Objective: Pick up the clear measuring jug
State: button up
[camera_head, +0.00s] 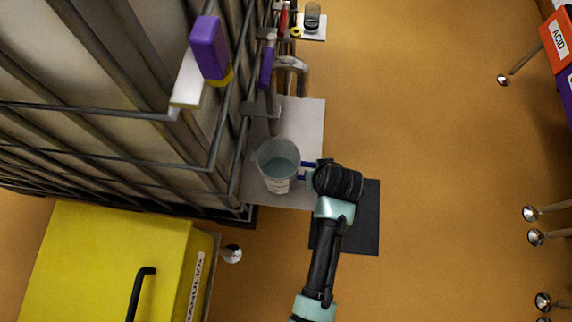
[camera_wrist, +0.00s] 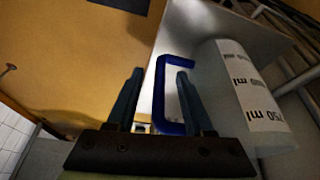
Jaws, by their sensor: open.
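The clear measuring jug (camera_head: 278,168) stands upright on a pale shelf board (camera_head: 307,120) beside the cage. Its blue handle (camera_head: 308,164) points right, toward my gripper (camera_head: 313,174). In the wrist view the jug (camera_wrist: 232,95) is at the right, with a white scale label marked in ml. Its blue C-shaped handle (camera_wrist: 160,95) shows between the two fingers of my gripper (camera_wrist: 160,80). The fingers are open and apart, one on each side of the handle's upright bar. The right finger appears within the handle's loop. I cannot tell whether either finger touches it.
A metal cage (camera_head: 215,130) with a tank stands close on the left. A tap (camera_head: 290,65) is above the board. A yellow cabinet (camera_head: 105,265) is at lower left. A dark mat (camera_head: 366,215) lies under my arm. The orange floor on the right is mostly clear.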

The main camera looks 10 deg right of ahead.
jog(key=shift+x, duration=0.8)
jog(key=shift+r, duration=0.1)
grip_shut()
dwell(0.7)
